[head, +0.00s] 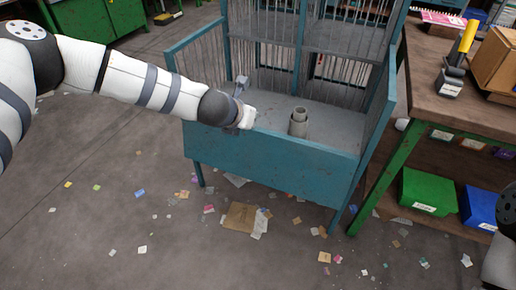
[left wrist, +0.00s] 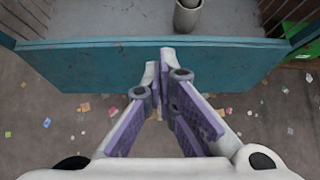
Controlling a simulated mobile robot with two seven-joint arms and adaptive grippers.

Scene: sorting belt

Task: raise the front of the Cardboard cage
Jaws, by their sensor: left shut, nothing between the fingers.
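The cage (head: 275,163) is a teal metal frame with wire-bar sides and a solid low front panel. The front panel is folded down low, and its face also shows in the left wrist view (left wrist: 90,62). A grey cylindrical object (head: 298,122) stands on the cage floor, and its lower part shows in the left wrist view (left wrist: 187,17). My left gripper (head: 243,112) is at the panel's top edge, left of its middle. In the left wrist view its purple-padded fingers (left wrist: 168,75) are shut and empty, overlapping the panel; I cannot tell if they touch it. My right gripper is out of view.
A workbench (head: 425,100) with green legs stands close to the cage's right side, holding a yellow-handled tool (head: 460,60) and cardboard boxes. Green (head: 428,192) and blue (head: 481,205) bins sit below. Paper scraps litter the floor; the floor at left is mostly open.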

